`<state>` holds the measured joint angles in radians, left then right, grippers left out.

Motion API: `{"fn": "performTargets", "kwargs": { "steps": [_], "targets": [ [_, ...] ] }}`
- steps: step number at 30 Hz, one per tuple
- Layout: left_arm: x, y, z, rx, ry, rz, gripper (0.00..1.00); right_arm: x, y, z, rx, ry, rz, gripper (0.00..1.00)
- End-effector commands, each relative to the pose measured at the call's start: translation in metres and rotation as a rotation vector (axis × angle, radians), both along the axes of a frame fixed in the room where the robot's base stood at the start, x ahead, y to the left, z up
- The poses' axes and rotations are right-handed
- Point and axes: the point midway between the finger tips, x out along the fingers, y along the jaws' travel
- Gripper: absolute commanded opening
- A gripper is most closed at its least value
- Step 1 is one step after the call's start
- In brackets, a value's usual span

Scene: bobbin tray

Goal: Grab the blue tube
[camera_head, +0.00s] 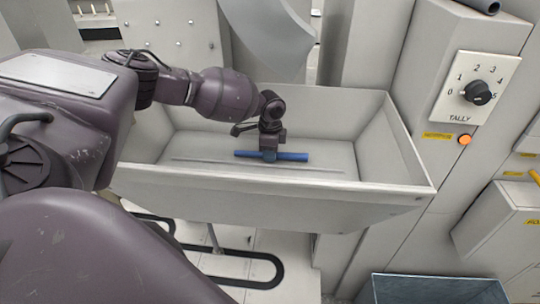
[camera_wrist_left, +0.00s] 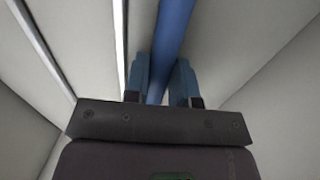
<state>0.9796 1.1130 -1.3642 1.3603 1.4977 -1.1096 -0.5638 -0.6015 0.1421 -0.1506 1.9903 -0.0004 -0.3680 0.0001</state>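The blue tube (camera_head: 293,156) lies level, left to right, low inside the pale trough (camera_head: 270,190). In the head view my left gripper (camera_head: 269,157) points down over the tube's middle, and the tube sticks out on both sides. In the left wrist view the tube (camera_wrist_left: 175,25) runs between the two blue-grey fingers of my left gripper (camera_wrist_left: 162,82). The fingers sit close against it on both sides, with no clear gap. Whether the tube touches the trough floor is hard to tell. My right gripper is in neither view.
The trough's walls rise around the gripper on all sides. A grey cabinet with a dial (camera_head: 477,92) and a lit orange button (camera_head: 464,140) stands at the right. A dark open bin (camera_head: 430,290) is at the lower right. A grey chute (camera_head: 275,40) hangs behind the trough.

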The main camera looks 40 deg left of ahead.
Motion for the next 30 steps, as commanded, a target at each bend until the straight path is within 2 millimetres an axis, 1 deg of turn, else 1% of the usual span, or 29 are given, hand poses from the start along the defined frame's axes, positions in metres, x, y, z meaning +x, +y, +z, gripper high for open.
{"fn": "performTargets", "kwargs": {
  "steps": [1,3,14,19,23,30],
  "targets": [
    [0.0,0.0,0.0,0.0,0.0,0.0,0.11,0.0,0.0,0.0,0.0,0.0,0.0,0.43],
    [0.0,0.0,0.0,0.0,0.0,0.0,0.01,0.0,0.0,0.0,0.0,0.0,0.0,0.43],
    [0.0,0.0,0.002,0.0,-0.001,0.0,0.0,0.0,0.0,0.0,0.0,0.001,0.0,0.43],
    [0.0,0.001,0.017,0.0,-0.001,0.001,0.0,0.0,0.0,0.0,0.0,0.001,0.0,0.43],
    [0.001,0.0,0.037,0.0,-0.004,-0.001,0.0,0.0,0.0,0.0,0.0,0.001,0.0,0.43],
    [-0.048,0.028,0.035,0.003,0.003,0.002,0.0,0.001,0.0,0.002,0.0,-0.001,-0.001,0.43]
  ]
}}
